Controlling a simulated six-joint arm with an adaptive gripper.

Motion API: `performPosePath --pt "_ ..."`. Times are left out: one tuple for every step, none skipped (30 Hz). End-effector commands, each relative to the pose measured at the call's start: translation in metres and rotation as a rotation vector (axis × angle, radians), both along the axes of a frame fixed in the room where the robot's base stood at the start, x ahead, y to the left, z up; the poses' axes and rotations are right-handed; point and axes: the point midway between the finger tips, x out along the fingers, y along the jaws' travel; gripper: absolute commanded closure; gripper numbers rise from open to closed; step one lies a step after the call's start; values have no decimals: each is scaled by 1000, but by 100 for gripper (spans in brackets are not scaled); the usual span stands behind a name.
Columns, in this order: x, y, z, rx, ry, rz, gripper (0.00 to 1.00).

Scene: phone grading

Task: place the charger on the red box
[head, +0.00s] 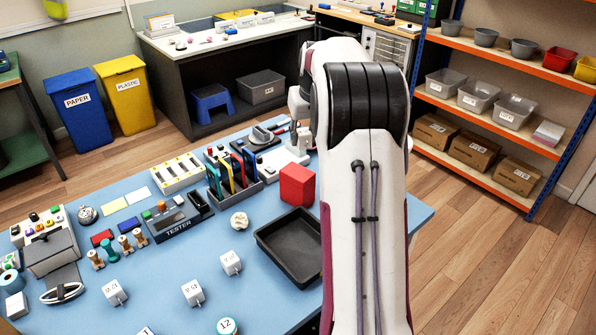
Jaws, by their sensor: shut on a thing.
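The red box (297,185) stands on the blue table, just left of my arm. My gripper (302,130) shows only in small part beyond the red box, beside my arm's wrist. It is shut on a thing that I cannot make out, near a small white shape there. The top of the red box looks bare.
A black tray (262,238) lies in front of the red box. A rack of phones (232,178) stands to its left, with a tester (178,222) farther left. My arm hides the table's right part.

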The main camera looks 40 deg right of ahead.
Motion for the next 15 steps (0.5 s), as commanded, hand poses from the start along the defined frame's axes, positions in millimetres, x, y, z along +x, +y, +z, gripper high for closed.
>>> performPosePath --pt "0 0 -2 0 1 0 95" --pt "0 0 -3 0 1 0 95" --pt "0 0 -6 1 2 0 95" --pt "0 0 -9 2 2 0 95" --pt "0 0 -12 2 3 0 95" --pt "0 0 -16 2 2 0 95" --pt "0 0 -20 1 3 0 95" --pt "-1 1 -24 3 3 -1 95" --pt "-1 1 -29 2 4 -1 95" --pt "0 0 -33 2 3 -1 95" --pt "0 1 -38 3 3 -1 95" --pt "-1 0 -43 2 3 -1 95" --pt "-1 1 -47 2 3 -1 95" --pt "-1 1 -50 2 3 -1 95" --pt "0 0 -54 1 2 -1 95"
